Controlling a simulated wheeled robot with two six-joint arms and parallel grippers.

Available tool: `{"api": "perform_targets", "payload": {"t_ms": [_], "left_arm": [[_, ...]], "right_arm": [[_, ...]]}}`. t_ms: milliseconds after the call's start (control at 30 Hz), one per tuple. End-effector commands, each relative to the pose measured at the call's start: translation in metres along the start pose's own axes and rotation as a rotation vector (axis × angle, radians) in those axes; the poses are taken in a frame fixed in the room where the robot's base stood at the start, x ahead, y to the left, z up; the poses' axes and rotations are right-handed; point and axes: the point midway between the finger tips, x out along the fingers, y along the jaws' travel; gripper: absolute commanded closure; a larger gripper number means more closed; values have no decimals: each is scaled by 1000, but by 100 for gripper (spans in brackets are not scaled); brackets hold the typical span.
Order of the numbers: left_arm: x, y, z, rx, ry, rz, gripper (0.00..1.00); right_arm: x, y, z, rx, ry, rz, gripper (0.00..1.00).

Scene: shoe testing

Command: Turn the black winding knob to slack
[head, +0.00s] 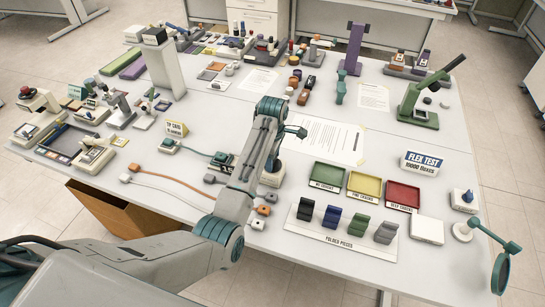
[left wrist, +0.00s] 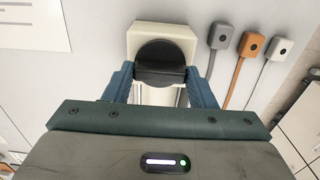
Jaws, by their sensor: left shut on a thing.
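The black winding knob (left wrist: 160,60) is round with a raised grip bar, and sits on a white block (left wrist: 184,37) in the left wrist view. My left gripper (left wrist: 160,70) has one blue-grey finger on each side of the knob and is shut on its bar. In the head view the white block (head: 271,179) stands near the table's middle, below my left wrist. The arm hides part of it there, and the fingertips are hard to make out. My right gripper is not in view.
Grey, orange and white cable ends (left wrist: 253,45) lie close beside the block. Green, yellow and red trays (head: 403,194) and a board of folded pieces (head: 340,243) lie to the right. A printed sheet (head: 325,138) lies behind the block.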

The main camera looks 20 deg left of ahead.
Motion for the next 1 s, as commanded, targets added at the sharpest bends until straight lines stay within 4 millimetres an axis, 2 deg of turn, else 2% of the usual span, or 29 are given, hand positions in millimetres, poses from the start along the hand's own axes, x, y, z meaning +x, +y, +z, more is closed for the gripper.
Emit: {"api": "perform_targets", "payload": {"t_ms": [433,467,567,867,1000], "left_arm": [[4,-2,1,-13,-2,-9,72],[4,-2,1,-13,-2,-9,47],[3,-2,1,-12,-2,-7,27],[0,0,0,-12,-1,-2,27],[-14,8,-2,-8,0,2,27]], "right_arm": [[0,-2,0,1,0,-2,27],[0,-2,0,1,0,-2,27],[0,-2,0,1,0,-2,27],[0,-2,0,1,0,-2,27],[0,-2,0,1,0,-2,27]]}}
